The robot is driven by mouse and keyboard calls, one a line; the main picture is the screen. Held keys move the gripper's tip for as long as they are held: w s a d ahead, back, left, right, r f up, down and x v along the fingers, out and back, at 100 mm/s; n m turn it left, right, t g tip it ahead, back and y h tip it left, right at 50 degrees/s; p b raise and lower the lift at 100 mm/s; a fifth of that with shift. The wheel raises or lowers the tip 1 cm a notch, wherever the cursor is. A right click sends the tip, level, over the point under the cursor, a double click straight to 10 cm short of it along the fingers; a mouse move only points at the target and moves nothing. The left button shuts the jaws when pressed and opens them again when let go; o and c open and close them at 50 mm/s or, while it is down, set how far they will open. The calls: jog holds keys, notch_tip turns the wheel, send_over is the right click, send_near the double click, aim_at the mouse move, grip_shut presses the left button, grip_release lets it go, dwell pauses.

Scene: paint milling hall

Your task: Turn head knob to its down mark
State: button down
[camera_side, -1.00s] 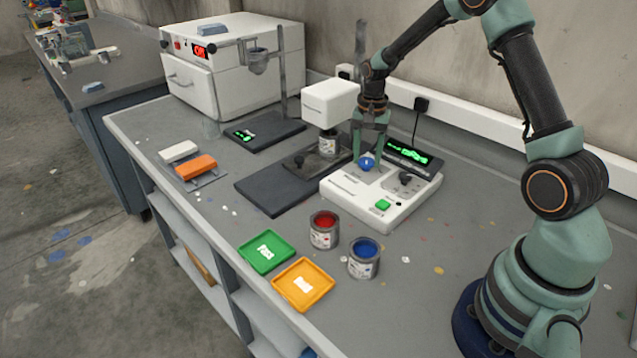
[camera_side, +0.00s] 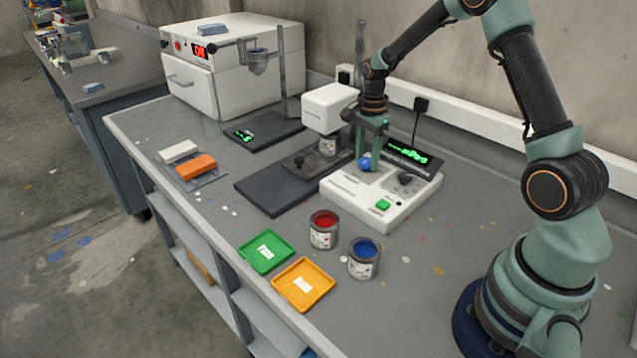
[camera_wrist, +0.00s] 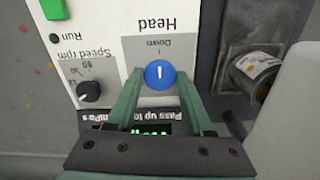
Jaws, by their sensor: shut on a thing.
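The head knob (camera_wrist: 159,74) is a round blue knob with a white line on its face. It also shows in the side view (camera_side: 365,163) on the white control box (camera_side: 344,199). In the wrist view the printed "Down" label and its small tick lie just above the knob, upside down. The white line runs straight up and down in that picture, in line with the tick. My gripper (camera_wrist: 158,81) is shut on the knob, one finger on each side. In the side view my gripper (camera_side: 368,153) reaches down onto it.
A dark speed knob (camera_wrist: 89,91) and a green button (camera_side: 383,204) are on the same box. A white mixer head (camera_side: 329,104) stands close left of my gripper. A lit green display (camera_side: 409,153) lies behind. Red (camera_side: 323,236) and blue (camera_side: 363,265) paint cans stand in front.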

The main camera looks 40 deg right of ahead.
aim_at(367, 161)
jog(key=shift+r, duration=0.15)
jog(key=shift+c, duration=1.5)
grip_release()
notch_tip(367, 161, up, 12)
jog(key=s+a+r+n+t, duration=0.3)
jog(key=s+a+r+n, duration=0.35)
jog(key=a+n, duration=0.25)
jog(key=s+a+n+t, duration=0.2)
jog(key=s+a+n, duration=0.5)
jog(key=n, duration=0.3)
jog(key=shift+s+r+n+t, duration=0.3)
jog(key=shift+s+r, duration=0.1)
jog(key=shift+s, duration=0.35)
